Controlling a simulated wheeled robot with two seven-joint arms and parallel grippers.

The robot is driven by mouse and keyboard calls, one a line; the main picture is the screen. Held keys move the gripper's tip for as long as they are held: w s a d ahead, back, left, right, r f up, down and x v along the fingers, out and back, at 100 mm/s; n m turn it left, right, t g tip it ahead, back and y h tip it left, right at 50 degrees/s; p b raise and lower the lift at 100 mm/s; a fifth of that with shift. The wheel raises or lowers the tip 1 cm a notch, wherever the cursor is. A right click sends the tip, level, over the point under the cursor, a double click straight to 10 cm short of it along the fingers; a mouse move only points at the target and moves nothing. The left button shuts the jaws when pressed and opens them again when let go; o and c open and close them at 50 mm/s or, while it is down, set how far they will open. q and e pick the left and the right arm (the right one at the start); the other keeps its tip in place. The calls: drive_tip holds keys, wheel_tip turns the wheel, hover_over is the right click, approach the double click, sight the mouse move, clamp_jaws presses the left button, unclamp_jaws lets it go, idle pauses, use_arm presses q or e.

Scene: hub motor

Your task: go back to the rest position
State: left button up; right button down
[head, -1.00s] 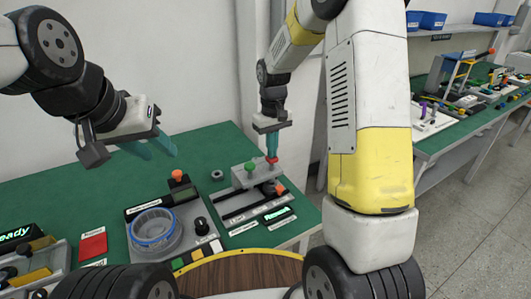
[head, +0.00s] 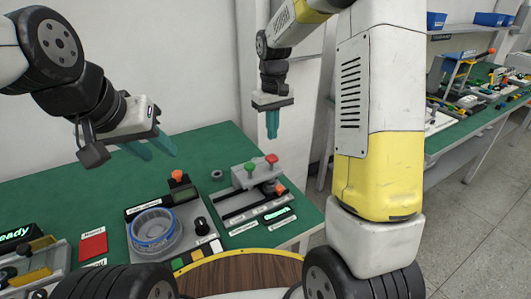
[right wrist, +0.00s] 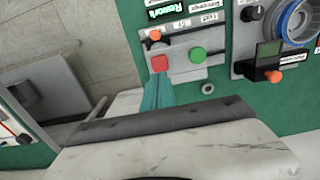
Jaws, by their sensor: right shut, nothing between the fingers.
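My right gripper (head: 272,124) is shut and empty, its teal fingers pointing down above a grey fixture with a red button (head: 271,159) and a green button (head: 250,167). It is clear of the buttons. In the right wrist view the teal fingers (right wrist: 157,94) show with the red button (right wrist: 159,63) just beyond their tips and the green button (right wrist: 197,55) to the right. My left gripper (head: 163,149) hangs over the left part of the bench, its two teal fingers apart, with nothing between them.
The green bench (head: 120,185) carries a grey round holder with a blue ring (head: 153,224), an orange-knobbed device (head: 177,175) and a red card (head: 93,242). A small dark ring (head: 217,174) lies behind. A second cluttered bench (head: 460,125) stands at the right.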

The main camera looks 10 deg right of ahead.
drive_tip(key=s+d+r+m+t, duration=0.1)
drive_tip(key=s+r, duration=0.3)
drive_tip(key=s, duration=0.4)
drive_tip(key=s+r+m+t+y, duration=0.1)
drive_tip(key=s+r+t, duration=0.2)
drive_tip(key=s, duration=0.5)
drive_tip(key=s+d+r+m+t+y, duration=0.1)
drive_tip(key=s+r, duration=0.3)
drive_tip(key=s, duration=0.4)
drive_tip(key=shift+d+r+m+t, duration=0.35)
drive_tip(key=shift+r+m+t, duration=0.05)
drive_tip(key=shift+t, duration=0.2)
